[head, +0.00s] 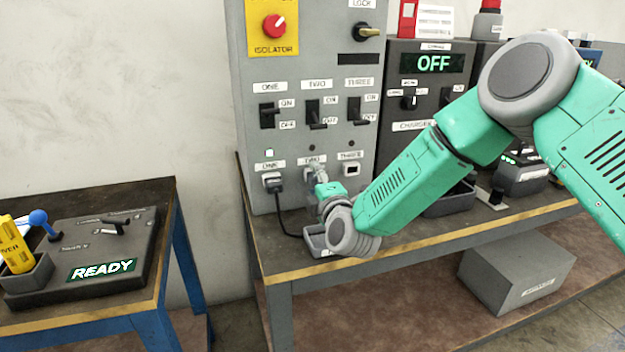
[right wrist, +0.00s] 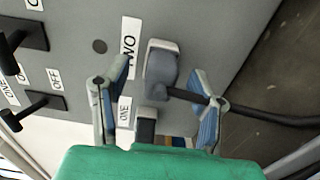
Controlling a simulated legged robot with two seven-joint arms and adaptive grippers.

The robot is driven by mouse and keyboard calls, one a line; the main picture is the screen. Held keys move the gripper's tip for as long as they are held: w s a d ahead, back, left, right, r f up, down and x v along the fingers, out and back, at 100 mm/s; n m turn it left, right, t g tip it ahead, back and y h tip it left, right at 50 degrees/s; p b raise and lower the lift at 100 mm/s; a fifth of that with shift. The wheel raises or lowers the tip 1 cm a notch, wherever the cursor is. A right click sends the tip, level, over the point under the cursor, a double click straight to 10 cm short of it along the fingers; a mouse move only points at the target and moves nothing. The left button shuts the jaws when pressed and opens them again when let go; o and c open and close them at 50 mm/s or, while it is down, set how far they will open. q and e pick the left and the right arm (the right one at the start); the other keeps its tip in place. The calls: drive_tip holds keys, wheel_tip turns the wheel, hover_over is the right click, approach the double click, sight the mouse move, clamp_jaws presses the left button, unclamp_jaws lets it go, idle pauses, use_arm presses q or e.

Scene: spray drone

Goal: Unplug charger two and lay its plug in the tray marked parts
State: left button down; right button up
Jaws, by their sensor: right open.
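My right gripper (head: 318,172) is open in front of the panel, at the socket labelled TWO, and hides most of that socket in the head view. In the right wrist view, its fingers (right wrist: 158,98) stand apart on either side of a grey plug (right wrist: 162,65) beside the TWO label. Its black cable (right wrist: 265,117) runs right, past the right finger. I cannot tell whether the fingers touch the plug. A small grey tray (head: 312,243) lies on the bench, partly behind my wrist. A dark tray (head: 447,206) stands farther right; I cannot read a parts mark on either.
Plug one (head: 272,183) sits in its socket, its black cable hanging to the bench. Socket three (head: 351,170) is to the right. The switch panel (head: 310,60) rises behind. A second table (head: 85,318) with a READY display stands left, across a gap.

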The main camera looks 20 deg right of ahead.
use_arm(q)
drive_tip(key=shift+d+r, duration=0.15)
drive_tip(key=shift+d, duration=0.2)
use_arm(e)
drive_tip(key=shift+d, duration=0.4)
use_arm(q)
drive_tip(key=shift+a+r, duration=0.15)
drive_tip(key=shift+a, duration=0.1)
use_arm(e)
drive_tip(key=shift+a+r, duration=0.1)
drive_tip(key=shift+a, duration=0.2)
use_arm(q)
drive_tip(key=shift+r+p, duration=0.1)
drive_tip(key=shift+p, duration=0.25)
drive_tip(key=shift+d, duration=0.15)
use_arm(e)
drive_tip(key=shift+d, duration=0.2)
use_arm(q)
drive_tip(key=shift+r, duration=0.2)
use_arm(e)
drive_tip(key=shift+a, duration=0.1)
drive_tip(key=shift+c, duration=0.4)
clamp_jaws()
drive_tip(key=shift+s, duration=0.1)
